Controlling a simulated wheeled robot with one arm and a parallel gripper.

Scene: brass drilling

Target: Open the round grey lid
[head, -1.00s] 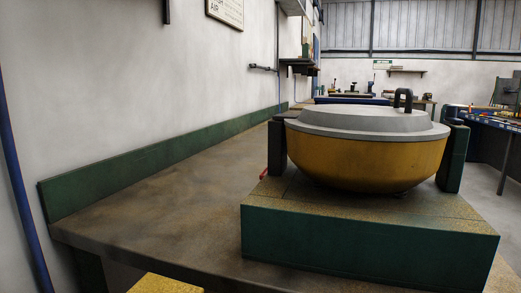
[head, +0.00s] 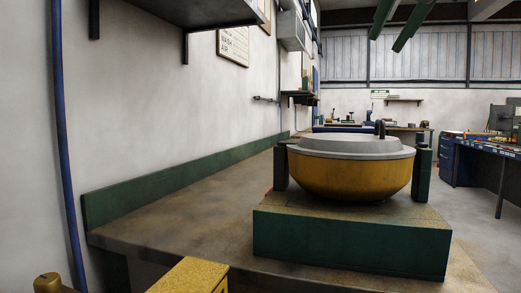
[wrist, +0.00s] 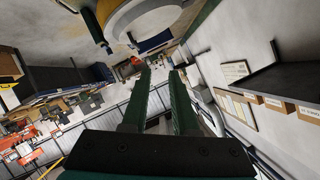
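The round grey lid (head: 350,147) sits flat on a yellow-brown bowl (head: 350,178), with no gap visible between them. A dark handle (head: 380,129) stands at the lid's right rear. The bowl rests on a green-sided block (head: 350,243) between two dark green posts. In the wrist view, the two green fingers of my gripper (wrist: 162,76) are apart with nothing between them. Part of the bowl shows at that view's top edge, clear of the fingers. Whether the head view shows my gripper is unclear.
The block stands on a brown bench (head: 190,215), bare to its left. A green strip (head: 180,185) runs along the wall. A dark shelf (head: 185,12) juts out at upper left. Two green bars show at upper right; I cannot tell whether they are mine.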

